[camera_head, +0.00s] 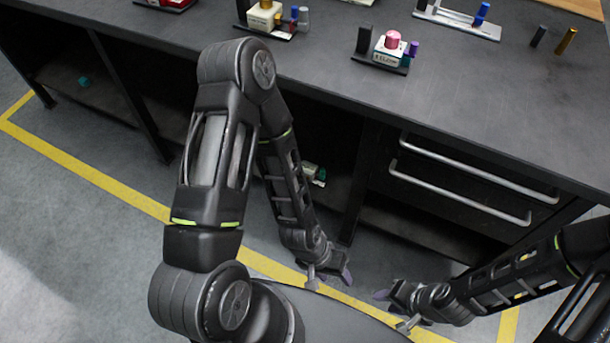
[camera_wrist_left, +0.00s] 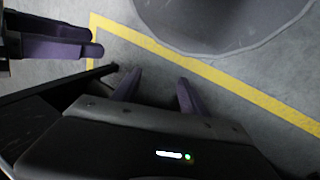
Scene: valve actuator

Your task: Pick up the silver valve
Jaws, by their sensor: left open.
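I cannot pick out a silver valve with certainty. My right gripper (camera_head: 383,296) is also low, to the right of the left one. Its purple fingers are too small there to judge their gap.
A fixture with a pink knob (camera_head: 393,40) stands near the bench edge. A silver tray (camera_head: 455,20), a dark cylinder (camera_head: 539,36) and a gold cylinder (camera_head: 566,40) are further right. Drawer handles (camera_head: 460,192) stick out below.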

